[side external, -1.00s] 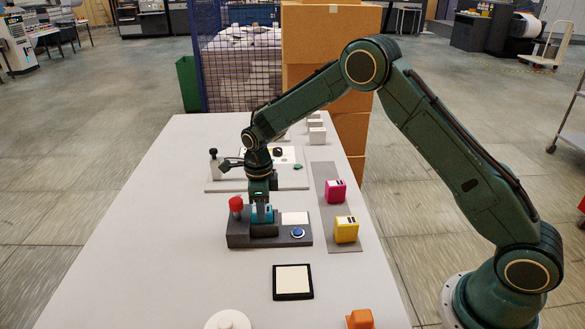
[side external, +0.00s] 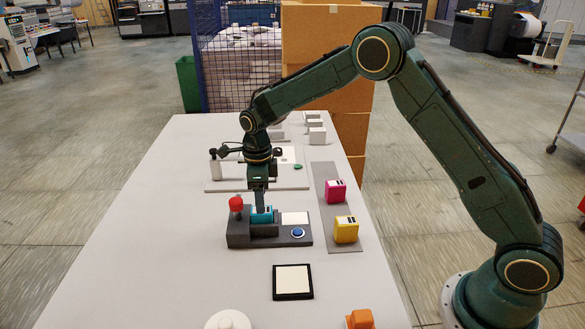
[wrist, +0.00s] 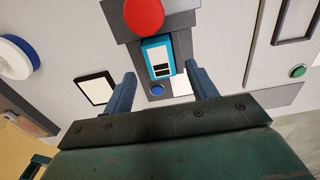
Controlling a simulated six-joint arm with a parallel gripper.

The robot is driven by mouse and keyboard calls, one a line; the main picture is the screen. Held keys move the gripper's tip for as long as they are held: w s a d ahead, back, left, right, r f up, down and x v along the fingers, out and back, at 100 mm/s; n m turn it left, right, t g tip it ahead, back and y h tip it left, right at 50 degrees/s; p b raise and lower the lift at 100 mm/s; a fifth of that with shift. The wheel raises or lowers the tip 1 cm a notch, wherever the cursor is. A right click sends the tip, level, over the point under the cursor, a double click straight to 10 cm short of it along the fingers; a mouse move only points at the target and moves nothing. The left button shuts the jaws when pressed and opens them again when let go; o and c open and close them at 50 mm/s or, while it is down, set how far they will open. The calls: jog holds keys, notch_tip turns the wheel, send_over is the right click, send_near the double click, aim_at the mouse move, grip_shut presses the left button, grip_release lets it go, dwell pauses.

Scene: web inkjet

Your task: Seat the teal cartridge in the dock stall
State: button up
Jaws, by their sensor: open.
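The teal cartridge (side external: 263,215) sits upright in the stall of the dark grey dock (side external: 240,241). In the wrist view the cartridge (wrist: 155,46) shows its white label between the grey dock walls (wrist: 183,45). I cannot tell whether it is fully down. My gripper (side external: 260,206) points down, just over the cartridge. In the wrist view my gripper (wrist: 160,72) has its fingers wide apart, with clear gaps to the cartridge and nothing held.
The dock carries a red knob (side external: 236,203) and a blue button (side external: 298,232). A magenta cartridge (side external: 336,192) and a yellow cartridge (side external: 346,229) stand on a grey strip at the right. A black-framed white pad (side external: 293,282) lies in front. The table's left side is clear.

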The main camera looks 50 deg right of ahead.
notch_tip(320, 180, up, 8)
dwell(0.4)
jog(key=shift+r, duration=0.1)
dwell(0.4)
jog(key=s+d+r+n+t, duration=0.3)
jog(key=s+r+n, duration=1.15)
jog(key=s, duration=0.35)
jog(key=s+d+f+n+t, duration=0.1)
jog(key=s+n+t, duration=0.1)
jog(key=s+n, duration=1)
jog(key=s, duration=0.5)
jog(key=shift+s+d+t, duration=0.3)
